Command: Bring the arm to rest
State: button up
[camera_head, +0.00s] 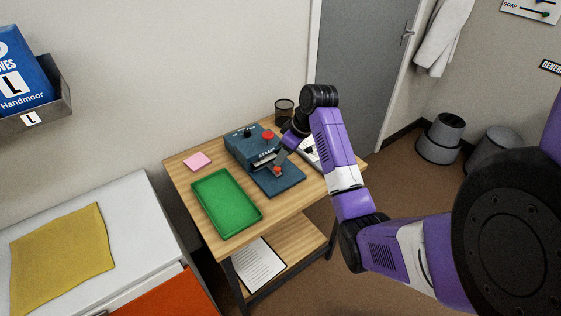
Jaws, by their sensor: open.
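My purple arm reaches in from the right over a small wooden table (207,221). My gripper (276,170) is at the end of the arm, pointing down at the front of a blue machine (247,148) with a red knob on top. A small red part shows at the fingertips. I cannot tell whether it touches the gripper or belongs to the machine. The gripper is small in this view, and its jaws are open.
A green tray (226,204) and a pink pad (197,161) lie on the table. A dark mesh cup (284,109) stands at the back. A white cabinet (130,215) with a yellow cloth (62,258) stands at left. Bins (440,139) stand on the floor at right.

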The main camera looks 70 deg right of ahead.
jog(key=shift+v, duration=1.05)
